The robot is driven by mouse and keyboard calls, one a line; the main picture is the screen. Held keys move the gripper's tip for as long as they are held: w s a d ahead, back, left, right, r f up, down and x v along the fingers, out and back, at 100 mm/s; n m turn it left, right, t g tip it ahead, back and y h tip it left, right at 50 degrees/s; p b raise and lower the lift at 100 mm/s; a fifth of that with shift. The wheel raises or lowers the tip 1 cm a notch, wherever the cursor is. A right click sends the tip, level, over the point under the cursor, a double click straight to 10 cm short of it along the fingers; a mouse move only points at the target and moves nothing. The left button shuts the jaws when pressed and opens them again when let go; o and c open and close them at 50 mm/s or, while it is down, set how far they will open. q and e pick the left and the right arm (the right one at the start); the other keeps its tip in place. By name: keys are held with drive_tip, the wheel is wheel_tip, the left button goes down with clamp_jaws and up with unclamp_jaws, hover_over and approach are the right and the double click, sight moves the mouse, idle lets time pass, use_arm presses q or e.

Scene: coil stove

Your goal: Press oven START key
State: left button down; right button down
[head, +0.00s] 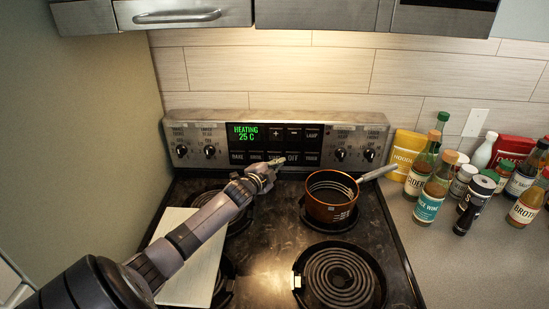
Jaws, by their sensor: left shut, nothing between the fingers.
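The stove's control panel (355,130) stands along the back of the cooktop. Its green display (244,132) reads "HEATING 25 C". To the right of the display are the plus key (276,133), minus key (294,133) and lamp key (312,133). A lower row of keys includes the OFF key (293,158). My left gripper (274,163) is shut and empty, with its tips at this lower row, just left of OFF. The tips cover the key there, so I cannot read a START label or tell whether they touch it. My right gripper is out of view.
A copper pot (331,208) stands on the back right burner, its handle pointing right. A pale board (190,280) lies under my left arm. Several bottles and jars, including a teal-labelled bottle (428,207), crowd the right counter. The front right burner (340,278) is bare.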

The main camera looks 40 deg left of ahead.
use_arm(q)
drive_tip(key=s+d+p, duration=0.1)
drive_tip(key=s, duration=0.1)
drive_tip(key=s+d+p, duration=0.2)
drive_tip(key=shift+d, duration=0.1)
drive_tip(key=shift+w, duration=0.1)
idle(0.8)
